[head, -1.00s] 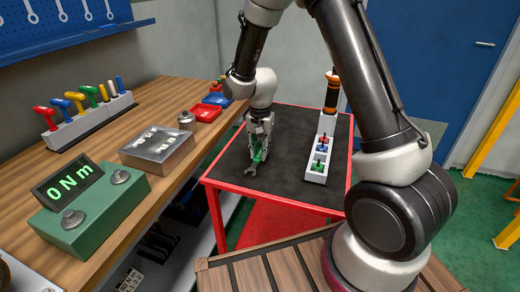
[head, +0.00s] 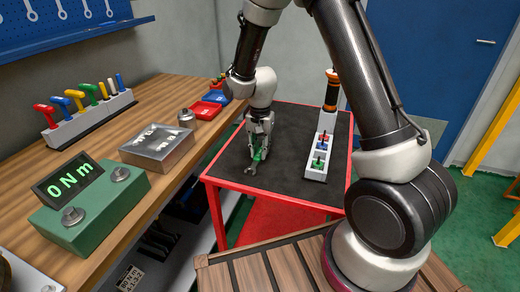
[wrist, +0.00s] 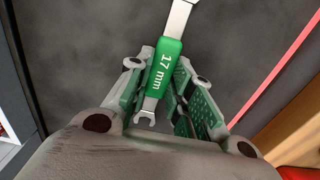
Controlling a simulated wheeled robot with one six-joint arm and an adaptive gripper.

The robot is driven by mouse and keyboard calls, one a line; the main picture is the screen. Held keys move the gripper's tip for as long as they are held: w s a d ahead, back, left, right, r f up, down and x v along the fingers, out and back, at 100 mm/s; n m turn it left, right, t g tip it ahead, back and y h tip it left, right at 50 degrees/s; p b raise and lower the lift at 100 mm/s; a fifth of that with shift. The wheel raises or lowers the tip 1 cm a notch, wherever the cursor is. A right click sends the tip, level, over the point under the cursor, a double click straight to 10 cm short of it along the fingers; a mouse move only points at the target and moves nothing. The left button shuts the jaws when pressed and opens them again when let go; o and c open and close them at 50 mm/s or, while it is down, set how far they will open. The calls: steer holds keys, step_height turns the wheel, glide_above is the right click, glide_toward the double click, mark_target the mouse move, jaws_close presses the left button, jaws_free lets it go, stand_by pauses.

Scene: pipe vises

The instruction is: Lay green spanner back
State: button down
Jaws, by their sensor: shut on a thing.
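The green spanner (head: 256,158) is at my gripper (head: 259,147), over the left part of the red-framed cart with the dark top (head: 292,178). In the wrist view the spanner (wrist: 166,66) has a green grip marked "17 mm" and bare metal ends. It lies between the two green-padded fingers of my gripper (wrist: 164,90), which is shut on it. Its far end runs out of the top of the wrist view. In the head view its open jaw points to the front left, at or just above the cart top; I cannot tell whether it touches.
A white rack (head: 319,155) with coloured pieces stands on the cart's right, with an orange-and-black tool (head: 332,90) behind it. The wooden bench (head: 160,98) at left carries a green torque box (head: 90,208) reading 0 Nm and a metal block (head: 158,143). The middle of the cart top is clear.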

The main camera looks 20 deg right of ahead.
steer(key=c, duration=1.2)
jaws_free()
step_height(320, 180, up, 12)
steer(key=shift+w+f, duration=0.1)
